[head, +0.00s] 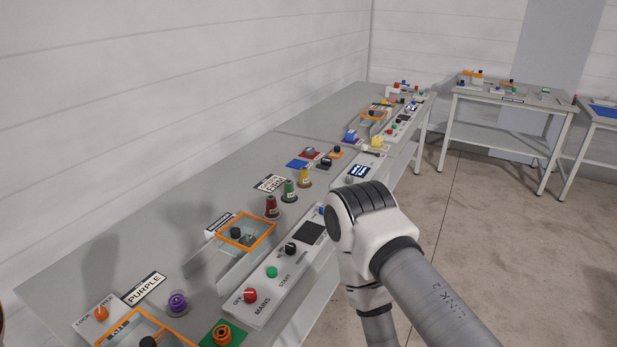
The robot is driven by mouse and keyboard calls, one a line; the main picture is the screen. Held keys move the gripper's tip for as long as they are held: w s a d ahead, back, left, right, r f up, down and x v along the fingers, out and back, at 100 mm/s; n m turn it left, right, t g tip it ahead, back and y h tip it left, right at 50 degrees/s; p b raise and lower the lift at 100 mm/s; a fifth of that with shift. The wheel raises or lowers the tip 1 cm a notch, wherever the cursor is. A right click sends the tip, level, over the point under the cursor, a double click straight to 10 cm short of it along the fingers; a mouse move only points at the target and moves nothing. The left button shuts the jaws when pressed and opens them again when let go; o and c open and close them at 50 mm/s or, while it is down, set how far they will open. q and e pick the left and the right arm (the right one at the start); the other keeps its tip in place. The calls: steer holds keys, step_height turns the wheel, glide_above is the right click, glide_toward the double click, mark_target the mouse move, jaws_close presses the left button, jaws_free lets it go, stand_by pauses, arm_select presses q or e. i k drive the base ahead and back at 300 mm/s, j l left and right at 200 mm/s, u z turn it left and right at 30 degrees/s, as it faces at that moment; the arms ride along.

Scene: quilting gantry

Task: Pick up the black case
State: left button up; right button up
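Several small dark items stand on the long grey table (170,235), and I cannot tell for sure which is the black case. One small black piece (325,163) lies near the table's middle, right of a blue mat (298,164) and close to a red mat (311,154). Dark pieces also sit inside the orange-rimmed tray (262,238). No gripper of mine shows. My arm comes in from the lower right, and its gripper is out of sight. My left arm does not show.
Red (271,207), green (289,192) and yellow (304,178) spools stand in a row. A control panel with a red knob (250,295) runs along the table's front edge. Another table (513,97) stands at the back right. The floor (480,230) between is clear.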

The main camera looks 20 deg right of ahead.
mark_target(326, 161)
steer(key=k+l+z, duration=0.15)
steer(key=k+z, duration=0.2)
steer(key=k, duration=0.35)
steer(key=i+l+z, duration=0.2)
steer(key=z, duration=0.2)
steer(key=i+z, duration=0.3)
steer(key=z, duration=0.15)
steer(key=i+z, duration=0.6)
steer(key=z, duration=0.2)
steer(key=i+j, duration=0.15)
steer(key=i, duration=1.5)
steer(key=i+j, duration=0.1)
steer(key=i, duration=1.55)
steer(key=i+u, duration=0.1)
steer(key=u, duration=0.35)
steer(key=i+u, duration=0.15)
steer(key=u, duration=0.3)
steer(key=i+l+u, duration=0.1)
steer(key=u, duration=0.35)
steer(key=i+l+u, duration=0.1)
steer(key=u, duration=0.35)
steer(key=l+u, duration=0.15)
steer(key=u, duration=0.3)
steer(key=i+l+u, duration=0.1)
steer(key=u, duration=0.35)
steer(key=l+u, duration=0.25)
steer(key=u, duration=0.2)
